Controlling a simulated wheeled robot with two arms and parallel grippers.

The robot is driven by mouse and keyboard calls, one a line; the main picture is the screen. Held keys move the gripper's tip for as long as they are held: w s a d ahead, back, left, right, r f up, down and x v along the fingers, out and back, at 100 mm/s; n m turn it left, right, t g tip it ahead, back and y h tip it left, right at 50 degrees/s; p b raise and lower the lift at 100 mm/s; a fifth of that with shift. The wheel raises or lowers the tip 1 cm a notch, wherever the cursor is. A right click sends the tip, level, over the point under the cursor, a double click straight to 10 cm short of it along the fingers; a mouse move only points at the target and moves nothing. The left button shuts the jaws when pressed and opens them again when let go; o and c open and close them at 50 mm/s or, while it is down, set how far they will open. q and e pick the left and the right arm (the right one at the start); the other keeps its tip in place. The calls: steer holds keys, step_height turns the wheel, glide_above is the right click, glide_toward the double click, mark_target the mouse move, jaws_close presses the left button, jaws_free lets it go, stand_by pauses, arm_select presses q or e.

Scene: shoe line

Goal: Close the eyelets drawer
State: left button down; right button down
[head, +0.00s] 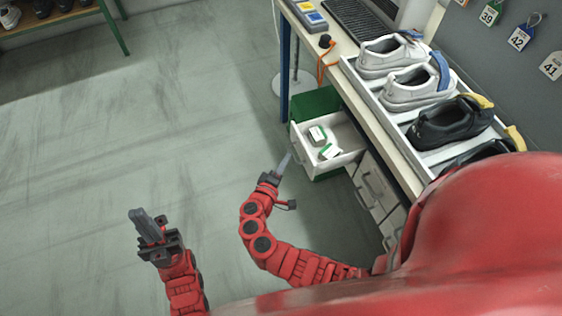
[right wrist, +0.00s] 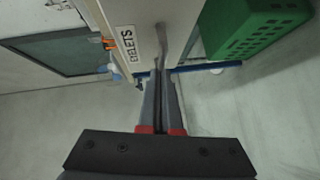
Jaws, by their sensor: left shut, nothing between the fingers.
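The eyelets drawer (head: 347,133) is white and stands pulled out from under the bench in the head view, with small white-and-green boxes (head: 325,143) inside. Its front carries an EYELETS label (right wrist: 129,46) in the right wrist view, beside a grey handle (right wrist: 161,40). My right gripper (head: 286,160) is at the drawer's front. Its fingers (right wrist: 160,85) lie close together with their tips at the handle; I cannot tell whether they grip it. My left gripper (head: 146,222) is shut and empty over the floor, well left of the drawer.
A green crate (head: 315,103) is just behind the drawer; it also shows in the right wrist view (right wrist: 255,32). More drawers (head: 371,185) sit under the bench to the right. Shoes stand in a white rack (head: 432,150) on top. The floor (head: 130,130) at left is clear.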

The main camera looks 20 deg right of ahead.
mark_target(334, 147)
steer(key=d+b, duration=0.1)
steer(key=d, duration=1)
steer(key=d+b, duration=0.1)
steer(key=d, duration=0.4)
steer(key=shift+w+d+b, duration=0.25)
steer(key=shift+d+b, duration=0.05)
steer(key=shift+d, duration=0.5)
steer(key=shift+d, duration=0.1)
